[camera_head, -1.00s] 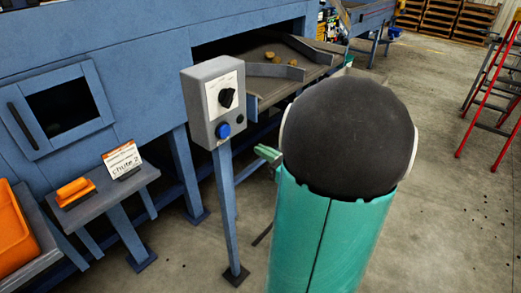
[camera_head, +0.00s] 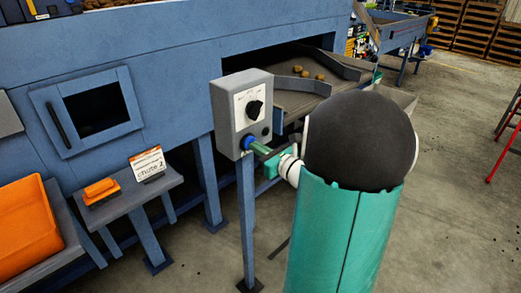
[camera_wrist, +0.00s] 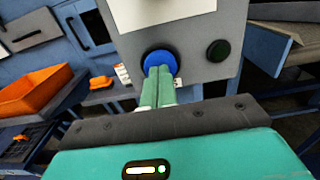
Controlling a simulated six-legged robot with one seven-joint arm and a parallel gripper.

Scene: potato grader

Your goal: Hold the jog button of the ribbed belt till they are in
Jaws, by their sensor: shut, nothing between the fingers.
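A grey control box (camera_head: 227,106) on a blue post carries a black rotary knob (camera_head: 254,108), a blue button (camera_head: 246,143) and a small dark button (camera_wrist: 218,50). My gripper (camera_head: 256,148) is shut and empty, its green fingertips at the blue button. In the wrist view the fingertips (camera_wrist: 159,72) overlap the lower part of the blue button (camera_wrist: 158,60); whether it is pressed in, I cannot tell.
An orange crate (camera_head: 28,228) stands at the left. A small shelf (camera_head: 122,200) holds an orange-handled tool (camera_head: 100,190) and a chute 2 card (camera_head: 147,162). A red ladder (camera_head: 505,140) is at the far right.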

